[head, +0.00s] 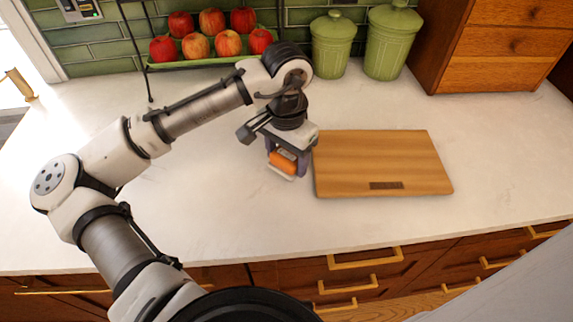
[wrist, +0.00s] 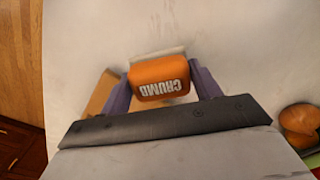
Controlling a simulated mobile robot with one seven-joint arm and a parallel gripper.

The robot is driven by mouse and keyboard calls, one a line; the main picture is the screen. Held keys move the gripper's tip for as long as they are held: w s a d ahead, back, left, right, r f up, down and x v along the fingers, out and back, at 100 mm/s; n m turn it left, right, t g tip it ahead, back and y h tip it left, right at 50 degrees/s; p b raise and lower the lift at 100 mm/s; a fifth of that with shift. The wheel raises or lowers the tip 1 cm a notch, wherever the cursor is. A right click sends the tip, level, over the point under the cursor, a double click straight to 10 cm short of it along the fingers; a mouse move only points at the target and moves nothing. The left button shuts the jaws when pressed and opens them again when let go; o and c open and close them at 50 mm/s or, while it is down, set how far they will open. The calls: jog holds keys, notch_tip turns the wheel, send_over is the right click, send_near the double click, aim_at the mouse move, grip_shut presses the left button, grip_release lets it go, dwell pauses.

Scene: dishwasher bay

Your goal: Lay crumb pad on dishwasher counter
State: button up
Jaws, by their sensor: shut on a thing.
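The crumb pad (head: 283,163) is an orange block with a pale layer beneath it. In the wrist view the orange pad (wrist: 159,79) shows white "CRUMB" lettering and sits between the two purple fingers. My gripper (head: 287,161) points down and is shut on the pad, just left of the cutting board. The wrist view shows my gripper (wrist: 161,85) with a finger at each side of the pad. The white counter (head: 220,215) lies below. I cannot tell whether the pad touches it.
A wooden cutting board (head: 385,160) lies right of my gripper. Green canisters (head: 333,45) and a rack of red apples (head: 197,45) stand at the back. A wooden drawer cabinet (head: 500,45) is at the back right. The counter is clear left and in front.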

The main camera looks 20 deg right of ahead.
aim_at(287, 169)
jog(key=shift+f, duration=1.9)
jog(key=shift+f, duration=0.15)
jog(key=o, duration=0.9)
jog(key=shift+o, duration=0.2)
notch_tip(287, 169, up, 12)
jog(key=shift+r+b, duration=0.2)
jog(key=shift+b, duration=0.6)
jog(key=shift+f, duration=0.1)
